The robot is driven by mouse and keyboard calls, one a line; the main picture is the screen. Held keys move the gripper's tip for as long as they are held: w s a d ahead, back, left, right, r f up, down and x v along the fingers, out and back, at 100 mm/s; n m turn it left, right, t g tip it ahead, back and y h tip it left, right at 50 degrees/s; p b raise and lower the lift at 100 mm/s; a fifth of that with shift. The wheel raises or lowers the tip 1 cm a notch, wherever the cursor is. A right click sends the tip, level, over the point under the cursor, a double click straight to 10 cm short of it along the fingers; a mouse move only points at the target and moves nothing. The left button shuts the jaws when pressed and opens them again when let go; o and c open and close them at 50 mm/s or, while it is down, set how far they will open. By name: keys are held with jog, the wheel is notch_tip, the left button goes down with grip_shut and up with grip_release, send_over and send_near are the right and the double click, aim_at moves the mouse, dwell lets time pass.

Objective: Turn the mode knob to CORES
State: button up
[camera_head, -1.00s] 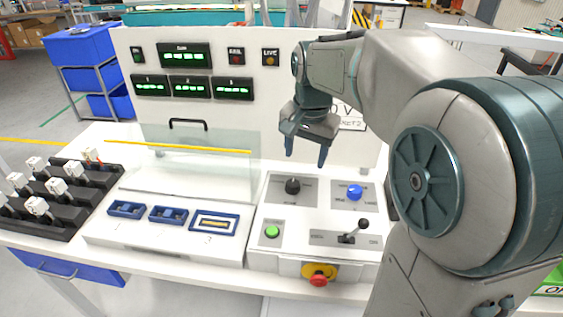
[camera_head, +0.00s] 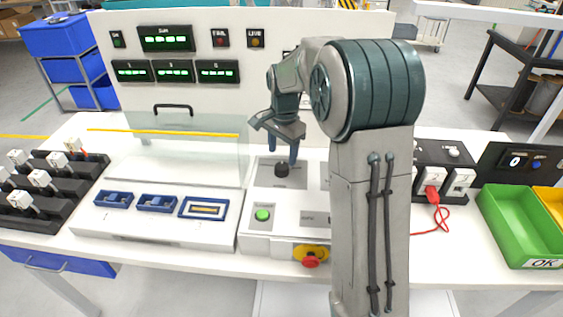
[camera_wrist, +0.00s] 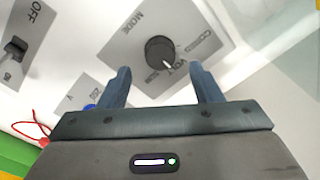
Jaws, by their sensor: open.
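The black mode knob (camera_head: 283,168) stands on a grey plate on the white console in the head view. In the wrist view the knob (camera_wrist: 160,52) shows close up, under the word MODE. Its white pointer mark is on the side near the VOLT label; CORES is printed beside VOLT. My gripper (camera_head: 277,141) is open and empty, pointing down just above the knob. In the wrist view my gripper (camera_wrist: 162,76) has the knob beyond its two spread fingertips, roughly centred between them. No finger visibly touches it.
A green button (camera_head: 262,215) and a red emergency stop (camera_head: 311,261) are on the console's front. A clear guard (camera_head: 190,160) stands left. My arm hides the console's right part.

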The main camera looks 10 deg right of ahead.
aim_at(282, 166)
jog(key=shift+w+f, duration=0.1)
jog(key=shift+f, duration=2.45)
jog(key=c, duration=1)
